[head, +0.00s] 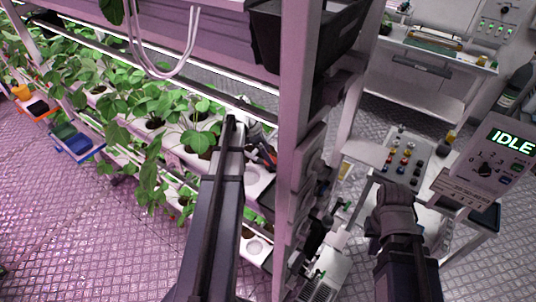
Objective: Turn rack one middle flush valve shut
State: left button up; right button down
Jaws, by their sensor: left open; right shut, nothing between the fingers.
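My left arm reaches up the middle of the head view to the berry rack (298,150). My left gripper (263,152) is small and dark at the end of the middle shelf, just left of the white upright, and is open. A small red part shows beside it; I cannot tell whether this is the valve handle or whether the fingers touch it. Small green handles (347,205) show on the fittings right of the upright, one more (320,273) lower down. I cannot tell which is the middle flush valve. My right gripper (391,196) is shut and empty at the lower right.
Strawberry plants (150,108) fill the shelves at left. A cart (405,160) with coloured knobs or caps stands beyond my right gripper. A control box reading IDLE (492,160) is at right. A bench (425,62) stands behind. Grated floor is clear at lower left.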

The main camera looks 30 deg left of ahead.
pick_arm(q)
jog(key=shift+d+f+b, duration=0.1)
jog(key=shift+f+b, duration=0.25)
jog(key=shift+f, duration=0.25)
jog(key=shift+w, duration=0.1)
grip_shut()
dwell(0.3)
